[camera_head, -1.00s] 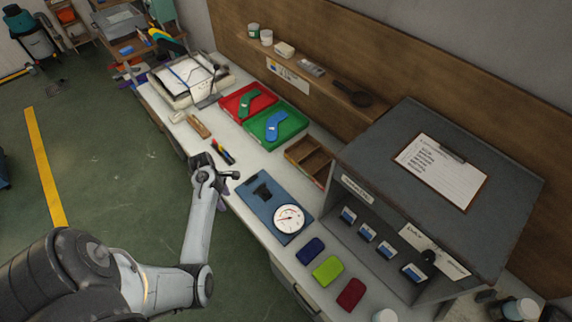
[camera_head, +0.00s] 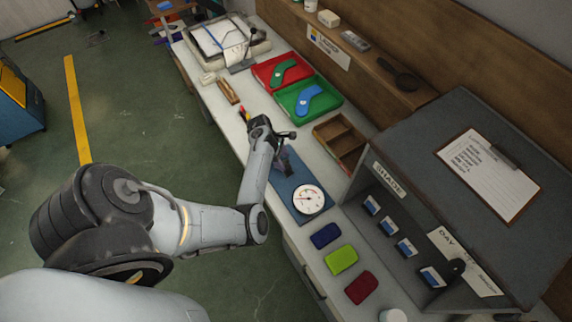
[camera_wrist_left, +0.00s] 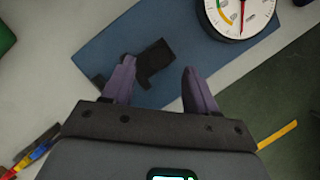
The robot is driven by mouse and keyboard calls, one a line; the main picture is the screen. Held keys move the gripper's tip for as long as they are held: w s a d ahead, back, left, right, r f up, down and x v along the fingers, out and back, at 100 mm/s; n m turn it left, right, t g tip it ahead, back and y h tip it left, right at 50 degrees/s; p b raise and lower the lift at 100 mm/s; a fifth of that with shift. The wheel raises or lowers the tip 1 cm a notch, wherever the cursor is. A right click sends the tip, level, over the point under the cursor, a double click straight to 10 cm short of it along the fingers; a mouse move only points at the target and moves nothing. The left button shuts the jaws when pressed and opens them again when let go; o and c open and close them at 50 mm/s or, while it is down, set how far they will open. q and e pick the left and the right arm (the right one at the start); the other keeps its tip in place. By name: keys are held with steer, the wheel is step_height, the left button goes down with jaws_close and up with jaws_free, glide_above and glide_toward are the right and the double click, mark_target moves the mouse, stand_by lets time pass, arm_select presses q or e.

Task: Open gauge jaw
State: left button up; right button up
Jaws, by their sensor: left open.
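The gauge is a blue base plate (camera_head: 284,187) with a round white dial (camera_head: 308,199) on the bench. In the left wrist view the dial (camera_wrist_left: 240,14) is at the top right, with a red needle. The black gauge jaw (camera_wrist_left: 154,62) stands on the blue plate (camera_wrist_left: 110,50). My left gripper (camera_wrist_left: 158,82) is open over the plate, its purple fingers apart. The jaw shows between the fingers, nearer the left one; I cannot tell whether they touch. In the head view my left gripper (camera_head: 283,160) hides the jaw. My right gripper is not in view.
A brown divided box (camera_head: 319,132) sits right of the gauge. A grey shade cabinet (camera_head: 440,120) stands at right. Blue, lime (camera_head: 341,260) and dark red pads lie in front of the dial.

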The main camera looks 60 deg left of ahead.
mark_target(287, 166)
arm_select(q)
steer(key=shift+x, duration=2.05)
jaws_close()
